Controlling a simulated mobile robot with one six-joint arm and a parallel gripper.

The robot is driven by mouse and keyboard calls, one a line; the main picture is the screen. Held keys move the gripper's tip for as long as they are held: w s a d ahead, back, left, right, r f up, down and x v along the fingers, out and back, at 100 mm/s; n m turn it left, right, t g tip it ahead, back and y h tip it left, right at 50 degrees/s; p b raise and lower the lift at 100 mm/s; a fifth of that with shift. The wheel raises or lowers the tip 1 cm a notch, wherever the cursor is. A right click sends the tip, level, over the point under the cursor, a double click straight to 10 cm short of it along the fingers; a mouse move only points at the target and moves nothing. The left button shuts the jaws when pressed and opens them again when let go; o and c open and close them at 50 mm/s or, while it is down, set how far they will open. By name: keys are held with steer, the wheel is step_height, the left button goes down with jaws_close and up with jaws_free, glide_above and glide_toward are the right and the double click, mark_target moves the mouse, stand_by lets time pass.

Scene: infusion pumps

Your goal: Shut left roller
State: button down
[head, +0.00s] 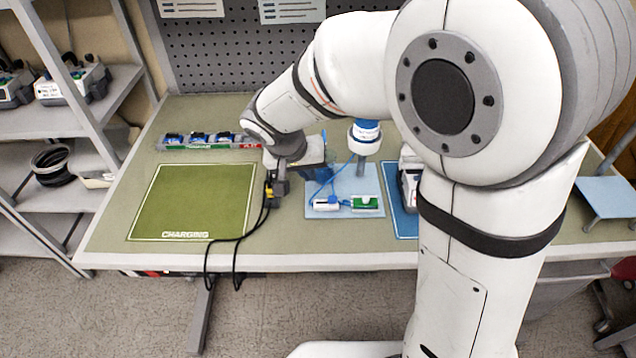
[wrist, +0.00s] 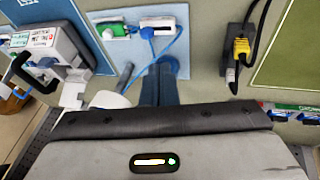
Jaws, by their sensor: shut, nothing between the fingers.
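The left roller clamp (head: 326,204), a white block, lies on a light-blue board (head: 345,214) on the bench. The right roller clamp (head: 366,203) is green and white and lies beside it. Blue tubing runs to both. In the wrist view the picture is turned around, so the left roller clamp (wrist: 157,23) shows to the right of the green one (wrist: 112,28). My gripper (wrist: 166,68) is shut and empty, behind the clamps and apart from them. Its tips (head: 322,176) are partly hard to make out in the head view. The roller's exact setting is too small to tell.
A drip stand (head: 360,168) rises behind the clamps, close to my gripper. A black block with a yellow plug and cables (head: 276,188) stands at left. The green charging mat (head: 195,200) is empty. A pump (wrist: 55,45) stands on the blue mat.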

steer(key=v, duration=0.3)
steer(key=shift+s+a+r, duration=0.1)
steer(key=shift+r, duration=0.25)
steer(key=s+d+r+y, duration=0.3)
steer(key=s+d, duration=1.2)
steer(key=d, duration=0.4)
steer(key=shift+g, duration=0.3)
